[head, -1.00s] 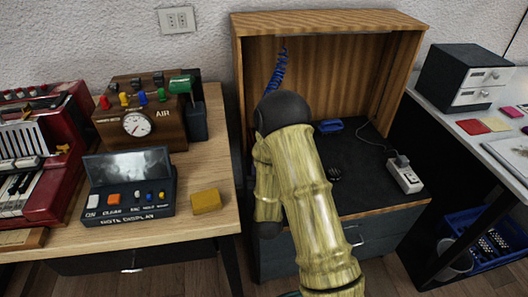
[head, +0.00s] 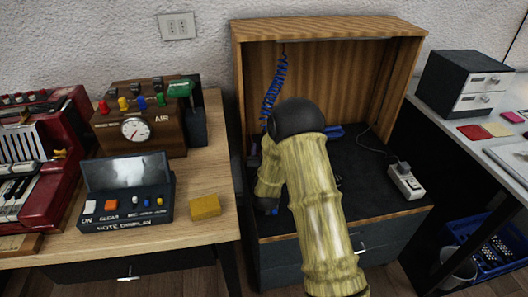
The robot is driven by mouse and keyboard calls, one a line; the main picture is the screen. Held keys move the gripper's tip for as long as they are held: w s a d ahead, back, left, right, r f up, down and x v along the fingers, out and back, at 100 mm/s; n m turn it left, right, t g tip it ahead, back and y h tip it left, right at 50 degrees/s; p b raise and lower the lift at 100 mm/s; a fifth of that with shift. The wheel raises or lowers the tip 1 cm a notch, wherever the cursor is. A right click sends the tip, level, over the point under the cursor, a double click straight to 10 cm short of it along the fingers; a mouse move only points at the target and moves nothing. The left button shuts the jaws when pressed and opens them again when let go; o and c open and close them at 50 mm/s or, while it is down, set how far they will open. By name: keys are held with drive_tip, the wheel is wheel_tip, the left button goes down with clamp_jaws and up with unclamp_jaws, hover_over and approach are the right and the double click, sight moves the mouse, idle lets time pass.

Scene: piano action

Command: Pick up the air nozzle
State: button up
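A blue coiled hose (head: 273,92) hangs from the top of the open wooden cabinet and runs down behind my arm. I cannot make out a nozzle at its lower end, as my arm covers that area. A small blue object (head: 335,132) lies on the cabinet's dark floor, partly behind my arm; I cannot tell whether it is the air nozzle. My arm reaches into the front of the cabinet. My gripper is hidden behind the arm links, so its fingers do not show.
The wooden cabinet (head: 390,75) has side walls and a top around the hose. A power strip (head: 404,180) with a cable lies on its floor at right. The left desk (head: 185,235) holds an AIR gauge box (head: 165,128), a note display (head: 130,200) and a yellow block (head: 205,206).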

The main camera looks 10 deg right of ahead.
drive_tip(key=shift+w+d, duration=0.1)
drive_tip(key=shift+w, duration=0.65)
drive_tip(key=shift+w, duration=0.1)
drive_tip(key=w+b, duration=0.1)
drive_tip(key=w, duration=0.1)
drive_tip(key=w+d, duration=0.1)
drive_tip(key=w, duration=0.2)
drive_tip(key=shift+f+b, duration=0.15)
drive_tip(key=shift+b, duration=0.2)
drive_tip(key=shift+c, duration=0.2)
clamp_jaws()
